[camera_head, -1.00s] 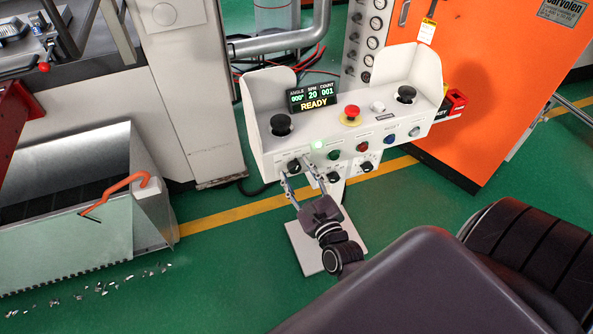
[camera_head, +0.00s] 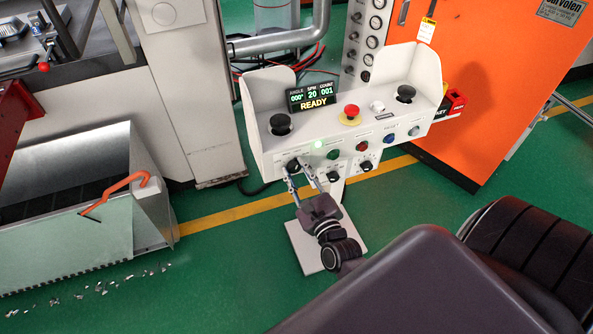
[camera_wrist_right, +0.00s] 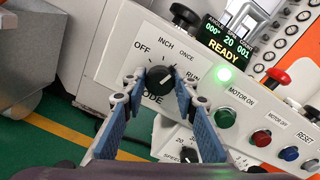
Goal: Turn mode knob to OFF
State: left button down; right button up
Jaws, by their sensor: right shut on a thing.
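The black mode knob (camera_wrist_right: 160,86) sits on the white control panel, with OFF, INCH, ONCE and RUN printed around it in the right wrist view. A white mark on it seems to point to the upper right, on the ONCE and RUN side; the exact setting is hard to tell. In the head view the knob (camera_head: 292,165) is at the panel's front lower left. My right gripper (camera_wrist_right: 158,92) has its two blue-padded fingers on either side of the knob and is shut on it. The right gripper (camera_head: 299,173) also shows in the head view. My left gripper is out of view.
The black speed knob (camera_wrist_right: 189,156) is close beside the right finger. Green (camera_wrist_right: 225,117), red (camera_wrist_right: 262,138) and blue buttons line the panel front. A red emergency button (camera_head: 351,110) and a display reading READY (camera_head: 313,97) are above. An orange cabinet (camera_head: 490,90) stands right.

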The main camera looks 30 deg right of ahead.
jog(key=n+p, duration=0.2)
jog(key=n, duration=0.2)
jog(key=n+p, duration=0.1)
jog(key=n, duration=0.3)
jog(key=shift+a+n+p, duration=0.1)
jog(key=shift+n+p, duration=0.2)
jog(key=shift+p, duration=0.05)
jog(key=n+p, duration=0.1)
jog(key=n, duration=0.3)
jog(key=shift+f+n+p, duration=0.15)
jog(key=shift+n+p, duration=0.45)
jog(key=shift+n, duration=0.7)
jog(key=o, duration=1.1)
jog(key=shift+o, duration=0.2)
